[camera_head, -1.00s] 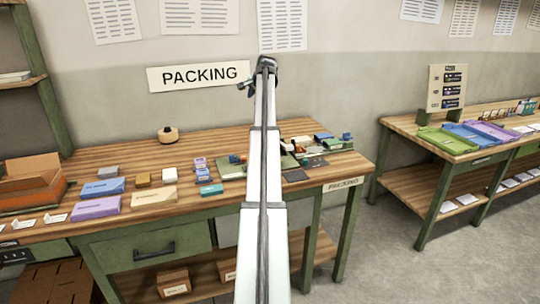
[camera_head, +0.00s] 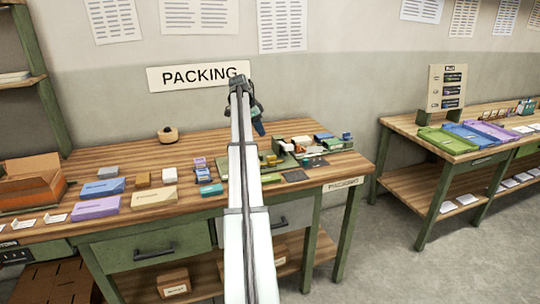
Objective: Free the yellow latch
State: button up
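I cannot single out the yellow latch for sure. A small yellowish piece (camera_head: 270,159) shows just right of my arm, on the right part of the packing table; it is too small to tell what it is. Near it is a green board (camera_head: 344,148) crowded with small parts. My gripper (camera_head: 259,129) is raised above the back of the table, pointing down, up and to the left of that board. It appears apart from everything. Its fingers are too small and dark to tell open from shut. My arm hides part of the table's middle.
The wooden packing table (camera_head: 140,153) carries blue, purple and tan boxes, small cartons and an open orange-brown box (camera_head: 32,185) at left. A round tan object (camera_head: 168,135) stands at the back. A second table (camera_head: 400,123) at right holds coloured trays. The table's back middle is clear.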

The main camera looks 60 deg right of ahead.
send_near(271, 161)
jog(key=x, duration=0.3)
jog(key=d+x, duration=0.1)
jog(key=x, duration=0.2)
jog(key=shift+s+d+f, duration=0.15)
jog(key=shift+s, duration=0.05)
jog(key=shift+c, duration=0.3)
grip_shut()
